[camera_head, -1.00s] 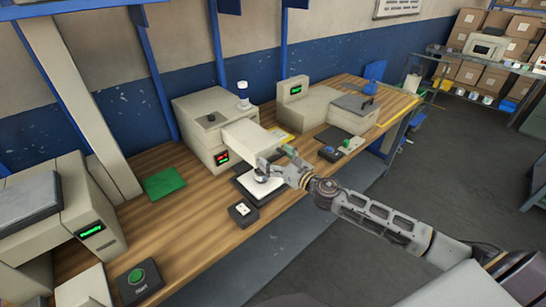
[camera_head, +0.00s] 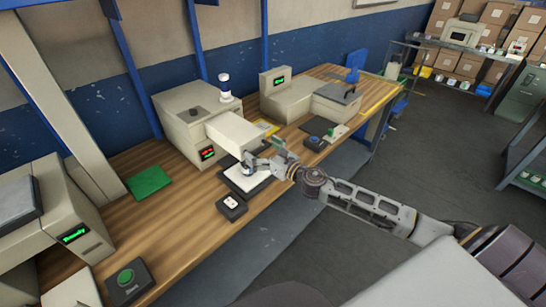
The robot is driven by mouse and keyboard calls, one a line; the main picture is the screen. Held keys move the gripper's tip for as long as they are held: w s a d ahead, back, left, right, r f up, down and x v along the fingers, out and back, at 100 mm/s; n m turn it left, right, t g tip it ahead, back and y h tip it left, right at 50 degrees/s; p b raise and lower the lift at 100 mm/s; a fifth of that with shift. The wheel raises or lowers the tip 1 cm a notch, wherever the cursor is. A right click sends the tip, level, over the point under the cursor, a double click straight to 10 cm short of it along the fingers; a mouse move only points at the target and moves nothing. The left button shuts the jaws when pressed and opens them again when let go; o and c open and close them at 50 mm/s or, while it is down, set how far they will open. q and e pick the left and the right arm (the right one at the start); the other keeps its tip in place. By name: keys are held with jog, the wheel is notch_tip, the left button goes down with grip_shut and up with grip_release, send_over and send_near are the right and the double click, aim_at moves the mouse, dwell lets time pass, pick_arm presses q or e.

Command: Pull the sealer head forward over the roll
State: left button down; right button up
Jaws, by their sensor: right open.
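The sealer machine (camera_head: 180,112) is a beige box on the wooden bench with a small red display. Its sealer head (camera_head: 232,133), a pale block, sticks out of the machine's right side towards the bench's front edge. A dark-rimmed pad with a white top (camera_head: 250,182) lies under and in front of the head. A small round white-and-dark piece, perhaps the roll (camera_head: 244,170), is on it, partly hidden. My right gripper (camera_head: 255,161) is open at the front end of the head, low over the pad; contact cannot be told. My left gripper is out of view.
A small black switch box (camera_head: 231,207) stands just left of the pad. Another beige machine (camera_head: 312,98) is farther right. A green mat (camera_head: 149,181) and a green-button box (camera_head: 126,282) lie left.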

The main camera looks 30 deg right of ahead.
jog(key=shift+s, duration=0.15)
jog(key=v, duration=1.1)
jog(key=shift+s+d, duration=0.15)
jog(key=shift+s, duration=0.25)
dwell(0.9)
jog(key=shift+r, duration=0.1)
jog(key=shift+m, duration=0.3)
dwell(0.5)
